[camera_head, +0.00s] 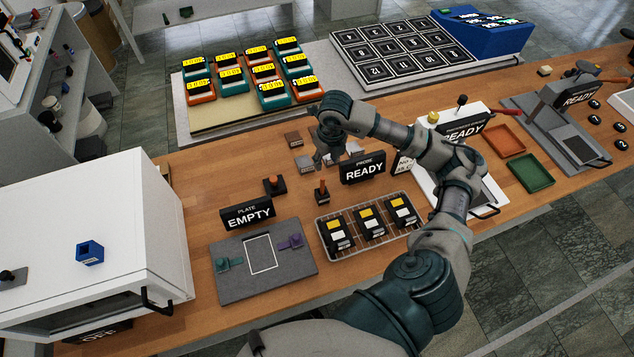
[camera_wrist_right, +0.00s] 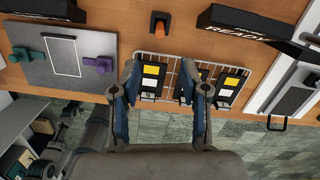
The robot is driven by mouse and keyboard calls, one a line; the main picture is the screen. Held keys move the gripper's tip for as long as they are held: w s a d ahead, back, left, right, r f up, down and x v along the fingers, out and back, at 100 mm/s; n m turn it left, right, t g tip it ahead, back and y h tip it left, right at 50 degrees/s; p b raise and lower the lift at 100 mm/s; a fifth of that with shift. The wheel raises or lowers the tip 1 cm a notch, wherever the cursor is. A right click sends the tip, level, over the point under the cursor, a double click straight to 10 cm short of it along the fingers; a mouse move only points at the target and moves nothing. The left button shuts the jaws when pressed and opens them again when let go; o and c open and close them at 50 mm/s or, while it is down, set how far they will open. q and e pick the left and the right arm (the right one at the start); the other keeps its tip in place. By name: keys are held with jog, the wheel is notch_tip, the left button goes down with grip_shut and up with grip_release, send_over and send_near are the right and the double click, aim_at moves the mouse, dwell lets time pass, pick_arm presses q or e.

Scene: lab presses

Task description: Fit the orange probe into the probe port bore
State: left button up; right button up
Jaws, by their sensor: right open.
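An orange probe (camera_head: 322,186) stands upright in a small black holder, just behind the wire rack; it also shows in the right wrist view (camera_wrist_right: 160,20) at the top edge. A second black block (camera_head: 275,187) with an orange-brown top stands to its left. The sign reading PROBE READY (camera_head: 362,170) stands right of the probe. I cannot make out the probe port bore. My right gripper (camera_head: 326,160) is open and empty, above the table behind the probe in the head view. Its parted fingers (camera_wrist_right: 159,72) show in the wrist view. My left gripper is out of view.
The wire rack (camera_head: 365,248) holds several black cartridges. A grey plate fixture (camera_head: 225,285) with an EMPTY sign (camera_head: 247,212) is left of it. A white cabinet (camera_head: 90,215) fills the left. Small blocks (camera_head: 293,139) lie near my gripper. Trays and presses stand right.

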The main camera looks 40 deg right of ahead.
aim_at(322, 182)
jog(key=f, duration=0.3)
jog(key=w+f+p, duration=0.1)
jog(key=f, duration=0.5)
jog(key=shift+w+f, duration=0.25)
jog(key=shift+f, duration=0.1)
jog(key=shift+s+f, duration=0.1)
jog(key=shift+f, duration=0.1)
jog(key=f, duration=0.1)
jog(key=f+p, duration=0.1)
jog(key=f, duration=0.1)
jog(key=f+p, duration=0.1)
jog(key=shift+w+d+f, duration=0.15)
jog(key=shift+w+f, duration=0.1)
jog(key=shift+w, duration=0.05)
jog(key=shift+w+f, duration=0.1)
jog(key=shift+f, duration=0.15)
jog(key=shift+r, duration=0.1)
grip_shut()
